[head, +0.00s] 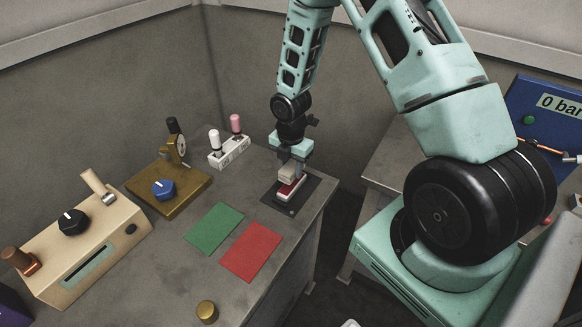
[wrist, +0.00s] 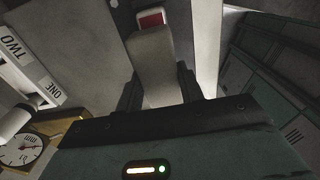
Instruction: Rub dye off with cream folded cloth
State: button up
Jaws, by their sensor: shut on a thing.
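My gripper (head: 290,160) points down at the right part of the grey bench. It is shut on the cream folded cloth (head: 286,173), which also shows between the fingers in the wrist view (wrist: 154,58). Just below and beside the cloth is a pale block with a red dye patch (head: 289,188), lying on a dark plate (head: 275,208). In the wrist view the red patch (wrist: 151,18) shows just beyond the cloth's far end. The cloth hides part of the block. I cannot tell whether the cloth touches the dye.
Green (head: 214,229) and red (head: 251,251) mats lie left of the plate. A white rack (head: 229,153) holds white-capped and pink-capped items. A dial gauge stand (head: 168,190), a beige box (head: 78,250) and a brass knob (head: 207,312) occupy the bench. Its right edge is close.

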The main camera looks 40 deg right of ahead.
aim_at(292, 186)
jog(key=shift+r+p, duration=2)
jog(key=shift+r, duration=0.55)
jog(key=shift+f, duration=0.1)
jog(key=f+b, duration=0.1)
jog(key=b, duration=0.3)
jog(key=shift+f, duration=0.1)
jog(key=shift+f+b, duration=0.1)
jog(key=shift+b, duration=0.95)
jog(key=shift+r+b, duration=0.2)
jog(key=shift+b, duration=0.1)
jog(key=shift+r+p, duration=0.1)
jog(key=shift+p, duration=0.2)
jog(key=shift+f+b, duration=2.25)
jog(key=shift+f, duration=1.3)
jog(key=shift+f+b, duration=0.35)
jog(key=shift+f, duration=0.2)
